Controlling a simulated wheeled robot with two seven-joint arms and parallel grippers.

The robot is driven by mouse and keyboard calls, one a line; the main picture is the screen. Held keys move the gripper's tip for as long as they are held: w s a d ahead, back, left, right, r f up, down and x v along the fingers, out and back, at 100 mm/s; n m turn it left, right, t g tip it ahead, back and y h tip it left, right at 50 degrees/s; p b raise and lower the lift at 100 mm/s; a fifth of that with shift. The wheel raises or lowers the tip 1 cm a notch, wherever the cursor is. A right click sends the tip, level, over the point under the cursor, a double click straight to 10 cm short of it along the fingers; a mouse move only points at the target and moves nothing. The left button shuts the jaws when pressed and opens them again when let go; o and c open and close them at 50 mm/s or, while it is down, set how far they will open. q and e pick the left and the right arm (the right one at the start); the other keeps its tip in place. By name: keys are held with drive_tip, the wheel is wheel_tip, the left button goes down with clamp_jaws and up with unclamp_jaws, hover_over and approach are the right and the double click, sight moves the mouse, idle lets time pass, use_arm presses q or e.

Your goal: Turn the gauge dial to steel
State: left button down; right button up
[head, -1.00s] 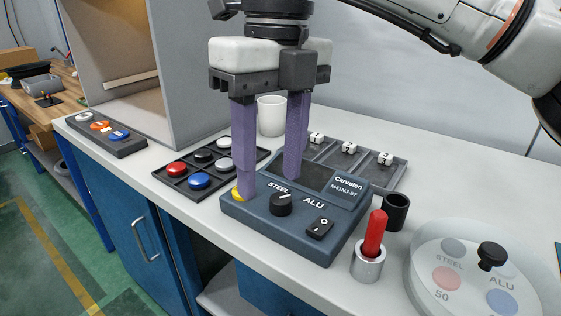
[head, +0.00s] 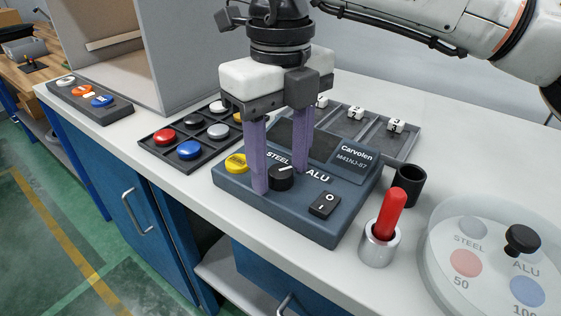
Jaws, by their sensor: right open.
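The gauge (head: 336,232) is a dark blue-grey box marked Carvolen on the bench. Its black dial (head: 281,179) sits between the printed words STEEL and ALU. The dial's white mark points up and right, toward ALU. My right gripper (head: 281,182) points down with its purple fingers apart, one on the left of the dial and one on its right, low over the gauge. I cannot tell whether the fingers touch the dial. The left gripper is not in view.
A yellow button (head: 236,163) and a rocker switch (head: 324,205) flank the dial on the gauge. A red-handled tool in a metal holder (head: 379,246), a black cup (head: 409,185) and a clear round case (head: 437,230) stand at right. A tray of coloured discs (head: 158,152) lies at left.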

drive_tip(key=c, duration=1)
drive_tip(key=shift+c, duration=0.2)
drive_tip(key=shift+n+p, duration=0.55)
drive_tip(key=shift+n, duration=0.55)
drive_tip(key=n+p, duration=0.1)
drive_tip(key=n, duration=0.1)
drive_tip(key=shift+r+n, duration=0.1)
drive_tip(key=shift+n, duration=0.2)
drive_tip(key=n+p, duration=0.1)
drive_tip(key=n, duration=0.2)
drive_tip(key=shift+n, duration=0.3)
drive_tip(key=shift+n+p, duration=0.3)
drive_tip(key=shift+n, duration=1.6)
